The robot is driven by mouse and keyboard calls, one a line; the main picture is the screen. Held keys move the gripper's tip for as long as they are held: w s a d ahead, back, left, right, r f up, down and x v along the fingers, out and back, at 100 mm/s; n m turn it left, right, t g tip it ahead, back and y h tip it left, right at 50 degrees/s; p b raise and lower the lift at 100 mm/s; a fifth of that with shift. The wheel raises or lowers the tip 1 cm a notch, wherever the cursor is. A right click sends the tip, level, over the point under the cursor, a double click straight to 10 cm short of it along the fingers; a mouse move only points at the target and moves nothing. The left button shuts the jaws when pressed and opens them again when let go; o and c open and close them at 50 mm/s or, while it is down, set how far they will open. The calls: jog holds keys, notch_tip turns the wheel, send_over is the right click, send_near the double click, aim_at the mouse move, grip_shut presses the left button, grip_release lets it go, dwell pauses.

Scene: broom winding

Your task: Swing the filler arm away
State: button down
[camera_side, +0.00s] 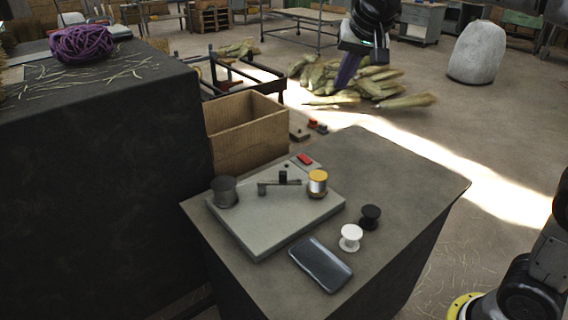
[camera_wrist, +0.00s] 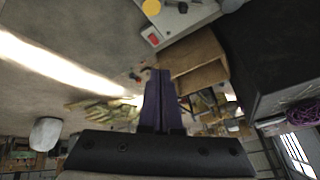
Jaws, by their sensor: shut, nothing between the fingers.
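A small grey bar, which looks like the filler arm (camera_side: 280,186), lies across the pale base plate (camera_side: 262,232) on the near table. My gripper (camera_side: 341,86) is high at the back in the side view, apart from the plate. Its purple fingers (camera_wrist: 160,74) are together and empty in the wrist view.
A red switch (camera_side: 304,159) is at the plate's back corner. A black spool (camera_side: 370,217), a white spool (camera_side: 350,238) and a dark flat tray (camera_side: 320,264) are in front. A cardboard box (camera_side: 247,135) and a tall dark block (camera_side: 100,170) stand left. The table's right side is clear.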

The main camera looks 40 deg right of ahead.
jog(key=w+a+f+g, duration=0.2)
jog(key=w+a+f, duration=0.1)
jog(key=w+f, duration=1.2)
notch_tip(320, 180, down, 3)
jog(key=shift+f+g, duration=0.1)
jog(key=shift+g, duration=0.2)
jog(key=shift+f, duration=0.1)
jog(key=x, duration=0.9)
jog(key=shift+w+d+f, duration=0.1)
jog(key=shift+d+f, duration=0.15)
jog(key=shift+f, duration=0.05)
jog(key=shift+s+a, duration=0.7)
jog(key=shift+s, duration=0.1)
jog(key=shift+s+a, duration=0.6)
jog(key=shift+s, duration=0.1)
